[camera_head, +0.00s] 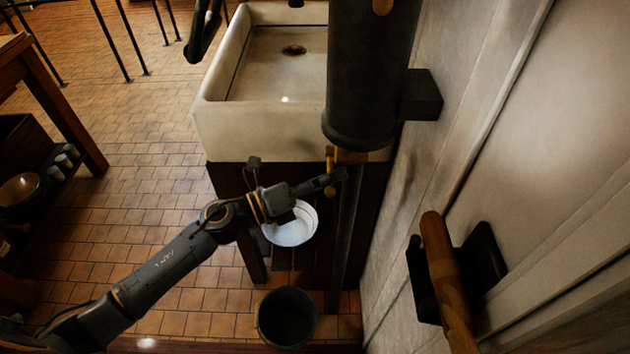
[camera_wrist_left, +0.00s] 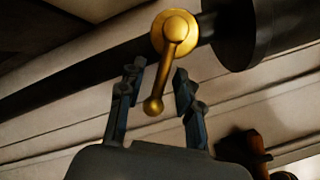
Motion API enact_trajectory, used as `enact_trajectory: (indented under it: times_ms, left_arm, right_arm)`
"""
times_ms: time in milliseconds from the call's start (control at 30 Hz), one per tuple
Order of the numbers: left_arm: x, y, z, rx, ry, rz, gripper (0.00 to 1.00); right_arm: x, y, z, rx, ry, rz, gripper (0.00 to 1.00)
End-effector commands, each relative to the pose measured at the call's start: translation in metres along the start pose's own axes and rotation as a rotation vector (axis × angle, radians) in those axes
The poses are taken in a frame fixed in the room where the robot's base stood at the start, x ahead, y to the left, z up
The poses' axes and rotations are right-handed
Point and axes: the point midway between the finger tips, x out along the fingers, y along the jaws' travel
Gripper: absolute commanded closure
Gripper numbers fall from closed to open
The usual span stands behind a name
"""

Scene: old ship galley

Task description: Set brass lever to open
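The brass lever (camera_head: 330,172) is at the lower end of the big dark vertical cylinder, on a thin dark pipe. In the left wrist view the brass lever (camera_wrist_left: 166,76) has a round hub at the top, and its arm hangs down, slightly slanted, to a ball end. My left gripper (camera_head: 336,178) is at the lever, reaching in from the left and partly covering it. In the left wrist view my left gripper (camera_wrist_left: 160,76) is open, with the lever's arm between its two fingers in the picture. A gap shows on both sides.
A stone sink (camera_head: 222,128) stands behind my left arm. A white bowl (camera_head: 292,230) sits below the gripper, and a dark bucket (camera_head: 287,318) is on the tiled floor. A wooden handle (camera_head: 440,265) on a black bracket projects from the right wall.

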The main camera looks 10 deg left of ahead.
Motion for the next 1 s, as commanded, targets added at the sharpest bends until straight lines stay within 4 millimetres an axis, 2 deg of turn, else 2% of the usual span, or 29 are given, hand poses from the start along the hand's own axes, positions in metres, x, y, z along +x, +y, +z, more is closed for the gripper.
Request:
enact_trajectory:
  times_ms: [167, 400, 600, 767, 1000]
  left_arm:
    - [-0.027, 0.001, -0.001, -0.002, 0.001, 0.005, 0.65]
    - [-0.078, 0.002, -0.002, -0.004, 0.001, 0.006, 0.65]
    - [-0.107, 0.001, -0.001, -0.002, 0.0, 0.004, 0.65]
    - [-0.117, 0.001, -0.001, -0.001, 0.0, 0.003, 0.65]
    - [-0.118, 0.001, 0.0, 0.0, 0.001, 0.001, 0.65]
  right_arm:
    - [0.0, -0.001, 0.0, 0.0, -0.001, -0.001, 1.0]
    - [0.0, -0.001, 0.001, 0.0, -0.001, -0.002, 1.0]
    - [0.0, -0.002, 0.001, 0.0, -0.001, -0.002, 1.0]
    - [0.0, -0.002, 0.001, 0.0, -0.001, -0.002, 1.0]
    - [0.0, -0.002, 0.001, 0.0, -0.001, -0.002, 1.0]
